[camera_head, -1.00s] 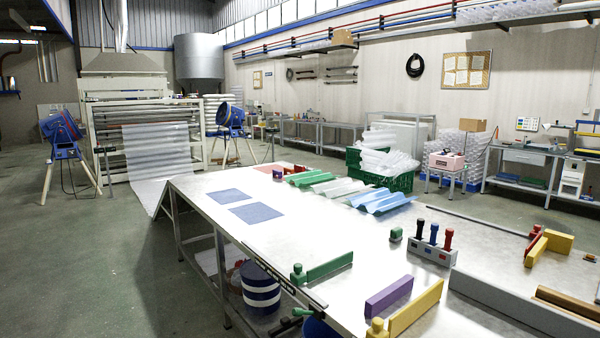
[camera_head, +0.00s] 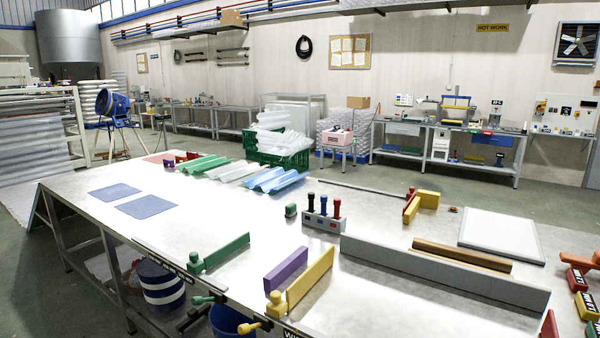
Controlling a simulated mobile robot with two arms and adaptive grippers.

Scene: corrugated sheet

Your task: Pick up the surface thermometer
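I cannot make out for certain which thing is the surface thermometer. On the metal table (camera_head: 370,295), a grey rack (camera_head: 323,222) holds three upright handles: a blue one (camera_head: 310,202), a black one (camera_head: 323,207) and a red one (camera_head: 337,208). A small dark green item (camera_head: 291,210) stands just left of the rack. Neither of my grippers shows in this view.
The table holds a green square (camera_head: 222,251), a purple block (camera_head: 286,269), a yellow square (camera_head: 309,279), a long grey bar (camera_head: 445,270), a white plate (camera_head: 502,236) and corrugated sheets (camera_head: 275,180). Red labelled blocks (camera_head: 578,279) lie at the right. A bench (camera_head: 450,155) stands behind.

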